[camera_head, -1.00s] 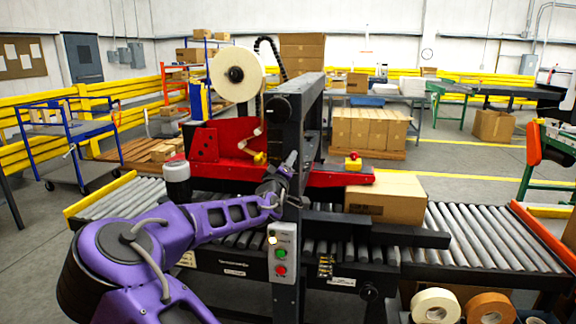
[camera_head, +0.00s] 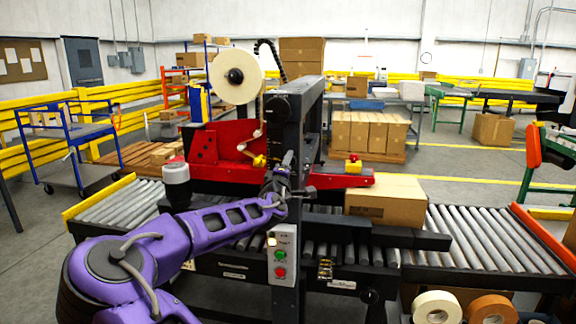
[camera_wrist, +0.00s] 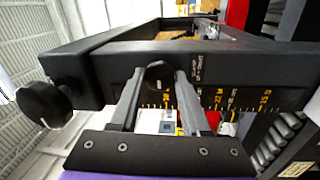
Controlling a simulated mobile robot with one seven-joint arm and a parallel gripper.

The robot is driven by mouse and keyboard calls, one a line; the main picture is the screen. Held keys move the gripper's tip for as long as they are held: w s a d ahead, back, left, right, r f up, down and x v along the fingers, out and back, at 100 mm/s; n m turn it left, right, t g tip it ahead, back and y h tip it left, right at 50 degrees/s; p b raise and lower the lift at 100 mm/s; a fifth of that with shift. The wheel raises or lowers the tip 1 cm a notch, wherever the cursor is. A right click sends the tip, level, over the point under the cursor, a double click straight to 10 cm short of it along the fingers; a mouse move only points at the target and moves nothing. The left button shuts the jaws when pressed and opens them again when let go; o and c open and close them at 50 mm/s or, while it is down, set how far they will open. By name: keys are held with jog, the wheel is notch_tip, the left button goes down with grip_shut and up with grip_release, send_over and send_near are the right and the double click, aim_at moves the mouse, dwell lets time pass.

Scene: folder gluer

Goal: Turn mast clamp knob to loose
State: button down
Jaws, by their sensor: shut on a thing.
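A round black knob (camera_wrist: 158,75) sits on the face of the black mast in the wrist view, beside a yellow-marked scale (camera_wrist: 215,100). My gripper (camera_wrist: 157,80) has one finger on each side of this knob and is shut on it. In the head view my gripper (camera_head: 288,160) is against the front of the black mast (camera_head: 309,130), below its top. It hides the gripped knob there. A pointer or loose/tight marking on the knob cannot be made out.
A second, larger black knob (camera_wrist: 42,104) sticks out at the mast's end in the wrist view. A control box (camera_head: 282,254) with green and red buttons is below my gripper. A red tape head (camera_head: 222,145), tape roll (camera_head: 237,75) and carton (camera_head: 385,201) are nearby.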

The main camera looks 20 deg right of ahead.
jog(key=shift+c, duration=1.9)
grip_release()
jog(key=v, duration=1.7)
jog(key=shift+s+p, duration=0.2)
jog(key=shift+p, duration=0.1)
jog(key=shift+a, duration=0.1)
